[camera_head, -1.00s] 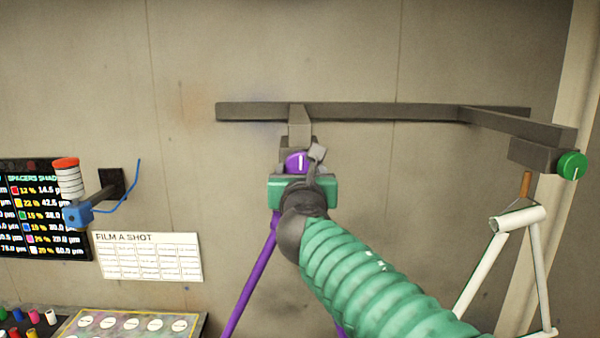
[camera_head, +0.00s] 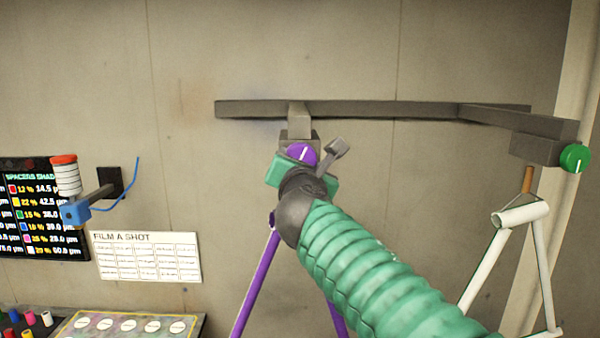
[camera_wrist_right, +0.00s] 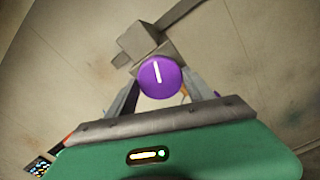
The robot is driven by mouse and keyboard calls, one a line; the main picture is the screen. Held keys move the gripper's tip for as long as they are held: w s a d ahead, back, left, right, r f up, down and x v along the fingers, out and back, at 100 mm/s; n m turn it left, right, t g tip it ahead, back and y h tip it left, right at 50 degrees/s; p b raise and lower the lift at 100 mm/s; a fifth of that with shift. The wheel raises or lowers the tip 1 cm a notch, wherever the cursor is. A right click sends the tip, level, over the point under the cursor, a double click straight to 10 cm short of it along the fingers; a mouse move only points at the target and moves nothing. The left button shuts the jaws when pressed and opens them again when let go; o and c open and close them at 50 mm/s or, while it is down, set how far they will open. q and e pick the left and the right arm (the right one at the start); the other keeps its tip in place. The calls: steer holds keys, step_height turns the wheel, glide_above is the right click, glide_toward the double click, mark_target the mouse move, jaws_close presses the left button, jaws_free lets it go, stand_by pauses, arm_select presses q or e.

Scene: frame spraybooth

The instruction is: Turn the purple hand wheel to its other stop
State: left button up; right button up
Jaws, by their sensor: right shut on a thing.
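The purple hand wheel (camera_head: 301,154) with a white mark sits under the grey bracket on the back wall's rail. In the head view its mark leans a little to the right of upright. My right gripper (camera_head: 303,162) is at the wheel from below, tilted, and partly covers it. In the right wrist view the wheel (camera_wrist_right: 160,77) sits between the two fingers, its mark near upright and tipped slightly left. The fingers are shut on it. The fingertips are partly hidden behind the wheel. My left gripper is not in view.
A purple frame (camera_head: 258,280) hangs below the wheel, partly behind my right arm. A green knob (camera_head: 575,158) and a white frame (camera_head: 507,255) are at the right. A blue holder (camera_head: 76,212) juts from the wall at the left, above a colour panel (camera_head: 130,324).

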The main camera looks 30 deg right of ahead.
steer(key=shift+w+f+m+b, duration=0.15)
steer(key=shift+m+b, duration=3.2)
steer(key=shift+m, duration=4.4)
steer(key=shift+s+f+m+b, duration=0.15)
steer(key=shift+m+b, duration=3.15)
steer(key=shift+m, duration=4.45)
steer(key=shift+w, duration=0.1)
